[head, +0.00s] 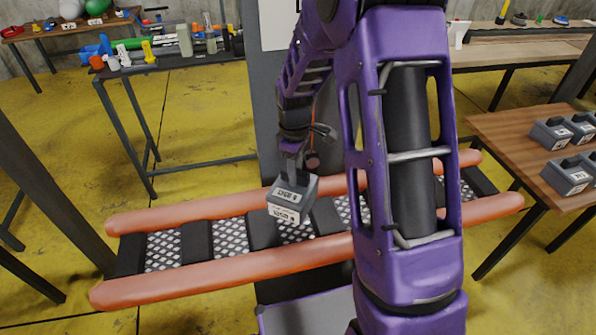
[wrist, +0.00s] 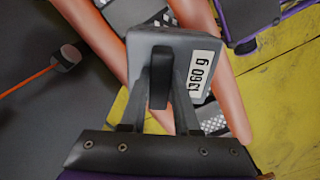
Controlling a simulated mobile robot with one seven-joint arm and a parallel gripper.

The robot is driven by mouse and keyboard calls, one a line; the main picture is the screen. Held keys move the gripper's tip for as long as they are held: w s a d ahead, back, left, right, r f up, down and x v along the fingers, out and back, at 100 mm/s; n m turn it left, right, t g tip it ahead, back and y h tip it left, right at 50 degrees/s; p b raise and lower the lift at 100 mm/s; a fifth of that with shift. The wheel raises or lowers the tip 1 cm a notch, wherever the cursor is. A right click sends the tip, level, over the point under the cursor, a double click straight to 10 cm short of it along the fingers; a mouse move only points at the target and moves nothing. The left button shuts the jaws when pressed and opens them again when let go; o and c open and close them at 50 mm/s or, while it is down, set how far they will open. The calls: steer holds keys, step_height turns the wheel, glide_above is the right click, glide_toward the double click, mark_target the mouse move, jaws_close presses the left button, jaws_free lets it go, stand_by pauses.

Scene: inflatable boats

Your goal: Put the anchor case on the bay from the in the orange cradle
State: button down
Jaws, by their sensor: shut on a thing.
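The anchor case is a grey block (head: 292,196) with white printed labels and a black handle. My gripper (head: 292,163) is shut on its handle and holds it over the middle of the orange cradle. In the wrist view, the case (wrist: 140,50) fills the space beyond my gripper (wrist: 160,92), its handle between the fingers. The orange cradle (head: 225,270) has two long orange tubes, with black crossbars and mesh bays (head: 230,234) between them. The case hides part of the cradle's middle. I cannot tell the exact gap beneath the case. My arm hides the cradle's right-middle part.
Several similar grey cases (head: 566,176) stand on a wooden table (head: 495,127) at the right. A bench with tools and bottles (head: 150,50) stands at the back left. A dark post (head: 262,110) rises behind the cradle. Yellow floor (head: 205,125) is open between them.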

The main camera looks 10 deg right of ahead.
steer(key=n, duration=0.1)
steer(key=w+n, duration=0.1)
steer(key=n, duration=0.1)
steer(key=n+p, duration=0.1)
steer(key=shift+w+f+n, duration=0.3)
steer(key=shift+w+f, duration=0.05)
steer(key=shift+w, duration=0.05)
steer(key=n, duration=0.1)
steer(key=w+f+n, duration=0.1)
steer(key=n, duration=0.1)
steer(key=shift+f, duration=0.15)
step_height(320, 180, down, 11)
steer(key=b, duration=0.7)
stand_by(0.6)
steer(key=shift+f, duration=0.15)
